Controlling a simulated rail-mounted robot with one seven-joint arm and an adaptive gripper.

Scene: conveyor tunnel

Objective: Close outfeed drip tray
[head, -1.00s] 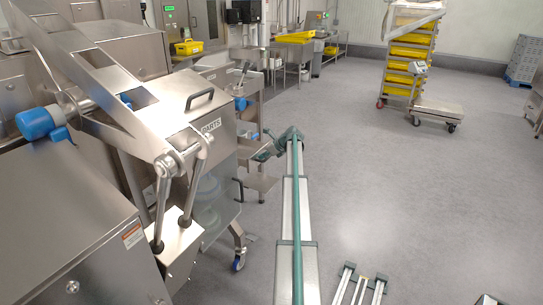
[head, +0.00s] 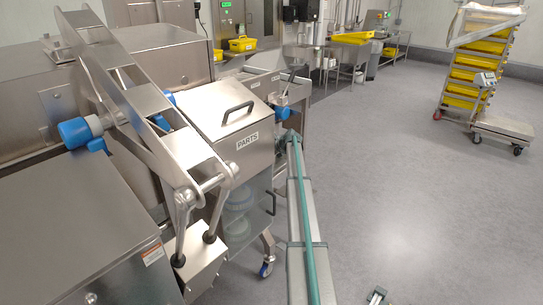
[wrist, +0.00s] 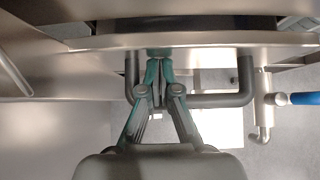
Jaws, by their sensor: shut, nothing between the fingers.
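In the wrist view my gripper (wrist: 158,65) is shut and empty. Its teal fingertips are at the steel front of what looks like the drip tray (wrist: 215,40), between the legs of a dark U-shaped handle (wrist: 222,100). They appear to touch or nearly touch the front; the exact contact cannot be told. The handle is around the fingers, not gripped. In the head view my arm reaches away beside the parts cabinet, and the fingers and tray cannot be made out behind it.
A steel pipe fitting with a blue lever (wrist: 304,98) is right of the handle. In the head view the PARTS cabinet (head: 232,125) stands left of my arm. A rack with yellow trays (head: 470,75) and a scale cart (head: 502,130) are far right. The floor between is clear.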

